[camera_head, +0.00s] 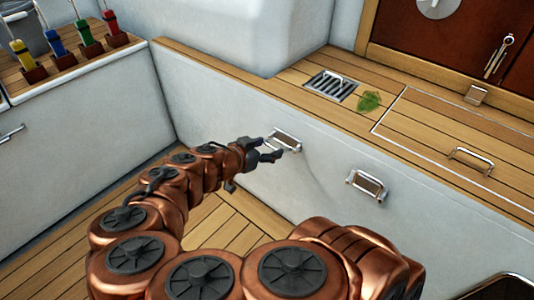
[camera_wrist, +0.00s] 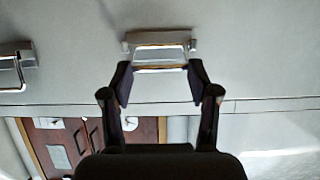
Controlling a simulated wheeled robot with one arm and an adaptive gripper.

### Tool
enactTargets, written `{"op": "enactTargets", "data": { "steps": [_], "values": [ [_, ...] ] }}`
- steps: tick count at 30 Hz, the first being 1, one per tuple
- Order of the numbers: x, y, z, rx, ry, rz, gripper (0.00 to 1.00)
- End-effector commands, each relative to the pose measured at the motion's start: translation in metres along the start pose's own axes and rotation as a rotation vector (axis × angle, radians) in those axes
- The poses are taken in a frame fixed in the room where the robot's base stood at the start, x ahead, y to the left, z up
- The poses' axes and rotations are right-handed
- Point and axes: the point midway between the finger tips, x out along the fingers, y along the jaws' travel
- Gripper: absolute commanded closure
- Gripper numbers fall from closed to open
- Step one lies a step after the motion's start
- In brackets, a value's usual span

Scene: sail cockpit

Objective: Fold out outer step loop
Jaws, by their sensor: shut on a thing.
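A metal step loop (camera_head: 286,138) sits on the white cockpit wall, left of a second, similar step loop (camera_head: 367,185). My gripper (camera_head: 279,151) is at the left one. In the wrist view, my gripper (camera_wrist: 159,74) has one finger at each end of that step loop's bar (camera_wrist: 161,69) and is shut on it. The mounting plate lies just beyond the fingertips. The other step loop shows at the left edge of the wrist view (camera_wrist: 14,70), apart from my gripper. I cannot tell exactly how far the held loop is folded out.
Above the wall runs a wooden bench with a drain grate (camera_head: 332,86), a green leaf (camera_head: 369,101) and a hatch with a metal handle (camera_head: 470,160). Colored winch-handle-like items (camera_head: 57,48) stand at the upper left. The wooden floor (camera_head: 228,235) is clear below my gripper.

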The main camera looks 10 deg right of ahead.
Motion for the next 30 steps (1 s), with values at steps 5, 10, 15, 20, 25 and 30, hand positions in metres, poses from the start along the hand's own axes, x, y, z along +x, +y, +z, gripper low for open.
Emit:
{"op": "enactTargets", "data": {
  "steps": [5,10,15,20,25,30],
  "values": [
    [0.002,-0.003,0.012,-0.006,0.071,-0.010,0.74],
    [0.003,-0.002,0.017,-0.008,0.156,-0.007,0.74],
    [0.004,-0.002,0.023,-0.009,0.245,-0.007,0.74],
    [0.006,-0.001,0.027,-0.009,0.321,-0.005,0.74],
    [0.008,-0.002,0.032,-0.008,0.383,-0.006,0.74],
    [0.009,-0.001,0.033,-0.005,0.426,-0.005,0.73]
  ]
}}
